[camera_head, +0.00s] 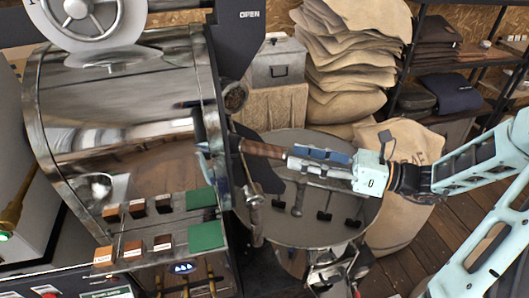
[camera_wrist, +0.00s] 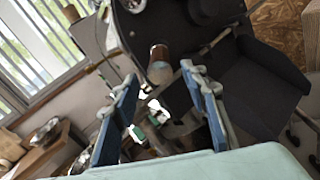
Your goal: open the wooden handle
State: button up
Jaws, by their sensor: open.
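The wooden handle (camera_head: 262,149) is a brown cylinder that sticks out from the front of the steel roaster, above the round cooling tray. Its end shows in the wrist view (camera_wrist: 159,72) as a brown shape near the middle. My gripper (camera_head: 291,158) points left at the handle, with its blue-padded fingertips close to the handle's right end. In the wrist view my gripper (camera_wrist: 160,82) is open, and the handle's end appears in the gap between the fingertips. I cannot tell whether the fingers touch it.
The roaster drum (camera_head: 120,125) fills the left, with switches below it. The cooling tray (camera_head: 345,210) with stirring arms lies under my gripper. Stacked burlap sacks (camera_head: 350,60) and a metal box (camera_head: 278,65) stand behind. The wooden floor (camera_head: 480,200) is at the right.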

aim_at(264, 150)
jog(key=x, duration=0.9)
jog(key=shift+a, duration=0.15)
jog(key=shift+c, duration=0.3)
grip_shut()
